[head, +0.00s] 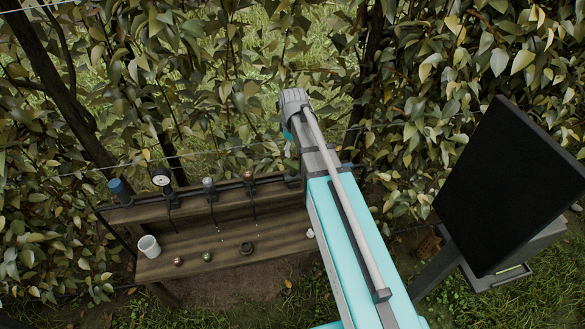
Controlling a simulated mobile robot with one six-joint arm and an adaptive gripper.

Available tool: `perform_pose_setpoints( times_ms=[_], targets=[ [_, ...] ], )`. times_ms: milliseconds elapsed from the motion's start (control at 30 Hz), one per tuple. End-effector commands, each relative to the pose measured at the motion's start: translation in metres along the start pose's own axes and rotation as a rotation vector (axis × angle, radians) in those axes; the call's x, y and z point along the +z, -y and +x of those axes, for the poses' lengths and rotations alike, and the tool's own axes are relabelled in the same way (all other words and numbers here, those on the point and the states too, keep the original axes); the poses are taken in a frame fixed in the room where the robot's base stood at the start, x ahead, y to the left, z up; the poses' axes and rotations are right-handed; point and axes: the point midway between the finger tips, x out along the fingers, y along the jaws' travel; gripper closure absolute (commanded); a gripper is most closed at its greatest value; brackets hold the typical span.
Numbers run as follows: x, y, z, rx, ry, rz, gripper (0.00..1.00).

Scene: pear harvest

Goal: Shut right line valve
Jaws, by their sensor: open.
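A dark pipe line with fittings runs along the back of a wooden bench (215,237). From left to right it carries a blue-capped part (118,187), a round white-faced gauge (161,177), a grey-topped fitting (208,184) and a fitting with a red part (248,178). My arm covers the right end of the line, where a small blue piece (347,166) shows just past it. I cannot tell which fitting is the right line valve or how its handle is turned.
Leafy branches and a thin wire stand close behind. A dark panel (515,185) stands at right.

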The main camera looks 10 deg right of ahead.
Motion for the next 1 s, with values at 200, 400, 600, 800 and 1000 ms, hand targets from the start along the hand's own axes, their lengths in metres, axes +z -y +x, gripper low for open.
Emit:
perform_pose_setpoints(
  times_ms=[200,400,600,800,1000],
  targets=[
    [0.0,0.0,0.021,0.0,0.0,0.0,0.34],
    [0.0,0.0,0.036,0.0,0.0,0.0,0.34],
    [0.0,0.0,0.052,0.0,0.0,0.0,0.34],
    [0.0,0.0,0.066,0.0,0.0,0.0,0.34],
    [0.0,0.0,0.075,0.0,0.0,0.0,0.34]
  ],
)
